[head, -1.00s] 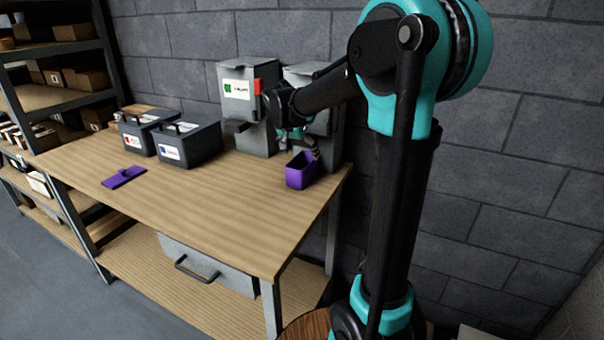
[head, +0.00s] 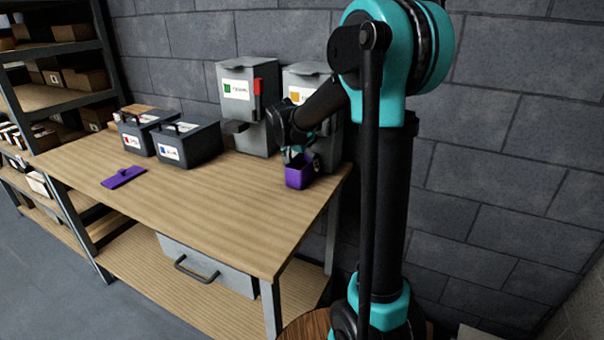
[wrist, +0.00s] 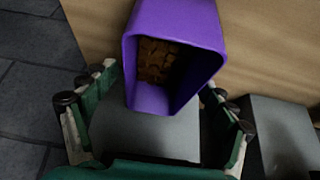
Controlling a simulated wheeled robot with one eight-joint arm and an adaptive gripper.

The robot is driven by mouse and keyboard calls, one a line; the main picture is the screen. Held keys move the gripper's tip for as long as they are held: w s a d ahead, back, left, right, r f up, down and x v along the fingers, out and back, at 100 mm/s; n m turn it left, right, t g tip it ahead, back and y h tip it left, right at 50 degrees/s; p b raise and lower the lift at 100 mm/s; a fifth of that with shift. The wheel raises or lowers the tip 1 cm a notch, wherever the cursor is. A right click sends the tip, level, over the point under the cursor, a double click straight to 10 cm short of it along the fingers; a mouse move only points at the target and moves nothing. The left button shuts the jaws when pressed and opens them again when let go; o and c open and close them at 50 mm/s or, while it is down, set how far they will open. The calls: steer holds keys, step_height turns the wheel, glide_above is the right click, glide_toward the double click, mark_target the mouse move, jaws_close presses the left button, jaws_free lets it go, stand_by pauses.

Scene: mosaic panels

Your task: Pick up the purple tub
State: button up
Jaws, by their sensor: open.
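The purple tub (head: 298,177) stands upright near the right end of the workbench, in front of the right grey dispenser. In the wrist view the tub (wrist: 178,30) is open at the top and holds brown pieces. My gripper (wrist: 160,88) is open, with one finger to the left and one to the right of the tub's near end. I see no clear contact between the fingers and the tub. In the head view my gripper (head: 299,153) is just above and behind the tub, partly hidden by my wrist.
A flat purple piece with a raised handle (head: 123,177) lies on the left of the workbench (head: 210,215). Two grey bins (head: 187,148) stand behind it. Two dispensers (head: 247,110) stand against the wall. The middle of the bench is clear.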

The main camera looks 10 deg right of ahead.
steer(key=shift+f, duration=0.25)
steer(key=shift+c, duration=0.3)
steer(key=c, duration=1.8)
steer(key=shift+o, duration=0.2)
